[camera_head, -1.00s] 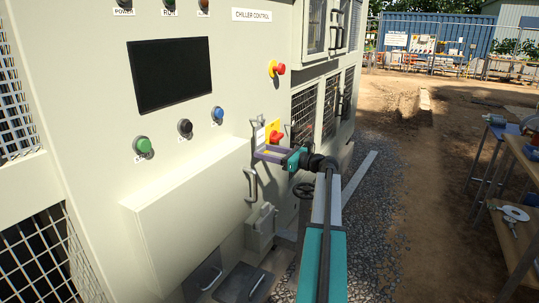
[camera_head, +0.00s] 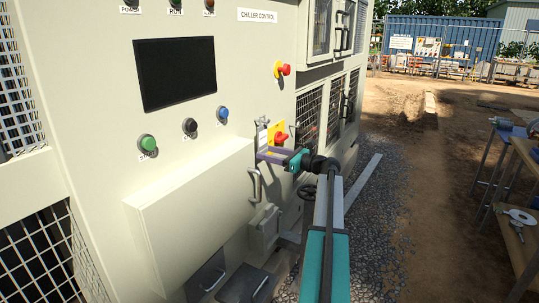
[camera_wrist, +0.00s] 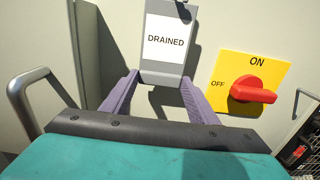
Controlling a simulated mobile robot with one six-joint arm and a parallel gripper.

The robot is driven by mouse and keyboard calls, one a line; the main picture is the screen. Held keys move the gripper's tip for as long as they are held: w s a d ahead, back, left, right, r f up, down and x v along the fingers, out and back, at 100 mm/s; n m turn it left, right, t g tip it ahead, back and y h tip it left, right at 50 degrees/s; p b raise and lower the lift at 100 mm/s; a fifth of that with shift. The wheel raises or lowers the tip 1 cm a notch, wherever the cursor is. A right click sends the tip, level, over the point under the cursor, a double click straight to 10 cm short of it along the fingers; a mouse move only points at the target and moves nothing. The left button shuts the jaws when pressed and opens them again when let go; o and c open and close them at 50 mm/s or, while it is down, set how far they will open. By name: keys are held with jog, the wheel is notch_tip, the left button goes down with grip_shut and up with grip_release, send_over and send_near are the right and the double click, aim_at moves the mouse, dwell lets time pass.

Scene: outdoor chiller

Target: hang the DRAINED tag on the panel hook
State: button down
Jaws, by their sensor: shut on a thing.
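The DRAINED tag (camera_wrist: 165,38) is a grey plate with a white label, upright in front of the cream panel in the wrist view. In the head view the tag (camera_head: 262,136) shows small, left of the yellow switch plate. My gripper (camera_wrist: 160,78) has its purple fingers shut on the tag's lower end. It also shows in the head view (camera_head: 269,155), close to the panel. A dark piece (camera_wrist: 184,9), perhaps the panel hook, shows at the tag's top edge. Whether the tag touches it, I cannot tell.
A red rotary switch (camera_wrist: 253,90) on a yellow plate sits right of the tag. A metal handle (camera_head: 254,185) stands out below my gripper. A red emergency button (camera_head: 286,70) is above. A workbench (camera_head: 525,160) stands at far right, with open ground between.

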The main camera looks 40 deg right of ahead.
jog(key=shift+f+b, duration=0.35)
jog(key=shift+f, duration=0.05)
jog(key=c, duration=0.6)
grip_release()
jog(key=shift+o, duration=0.3)
jog(key=o, duration=0.4)
jog(key=shift+f+b, duration=0.7)
